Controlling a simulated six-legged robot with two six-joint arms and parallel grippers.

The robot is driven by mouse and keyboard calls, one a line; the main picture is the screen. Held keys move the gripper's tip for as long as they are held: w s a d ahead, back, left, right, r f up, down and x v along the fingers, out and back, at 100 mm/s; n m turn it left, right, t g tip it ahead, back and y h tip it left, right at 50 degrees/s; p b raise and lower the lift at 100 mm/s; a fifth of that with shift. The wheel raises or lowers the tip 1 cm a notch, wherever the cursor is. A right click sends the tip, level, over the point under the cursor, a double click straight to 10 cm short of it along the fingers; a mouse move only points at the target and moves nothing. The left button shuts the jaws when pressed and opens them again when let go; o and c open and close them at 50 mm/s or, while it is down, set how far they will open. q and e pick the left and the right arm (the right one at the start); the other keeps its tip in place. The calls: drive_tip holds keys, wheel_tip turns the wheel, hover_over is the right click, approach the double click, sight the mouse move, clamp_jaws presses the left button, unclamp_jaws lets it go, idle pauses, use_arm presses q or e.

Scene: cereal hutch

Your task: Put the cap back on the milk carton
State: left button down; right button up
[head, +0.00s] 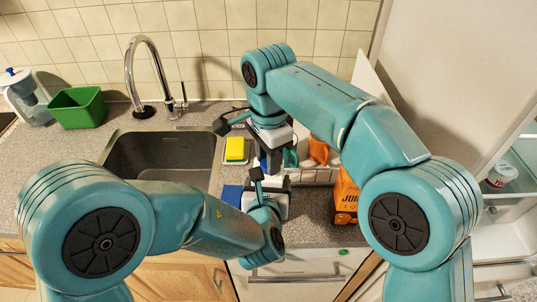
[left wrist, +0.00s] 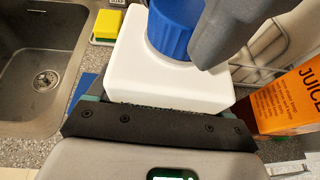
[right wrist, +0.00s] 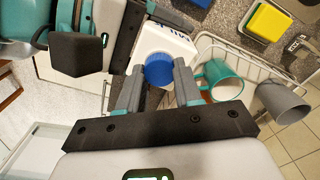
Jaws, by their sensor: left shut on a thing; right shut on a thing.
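The milk carton is a white box (left wrist: 128,58) with a blue cap (left wrist: 172,24) at its top. My left gripper (head: 268,186) is shut on the carton over the counter; its fingers are mostly hidden. My right gripper (right wrist: 159,88) is shut on the blue cap, which also shows in the right wrist view (right wrist: 158,70) between the two grey fingertips. The cap is at the carton's top; I cannot tell whether it is seated or just above it. In the head view my arms hide most of the carton.
An orange juice carton (head: 345,197) stands close on the right. Behind are a dish rack with a teal mug (right wrist: 232,76) and a grey cup (right wrist: 280,104). A yellow sponge (head: 235,149) lies beside the sink (head: 160,152). A green bin (head: 77,108) stands at the left.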

drive_tip(key=m, duration=1.1)
drive_tip(key=shift+m, duration=0.3)
drive_tip(key=m, duration=0.4)
drive_tip(key=o, duration=1)
drive_tip(key=shift+r, duration=2.25)
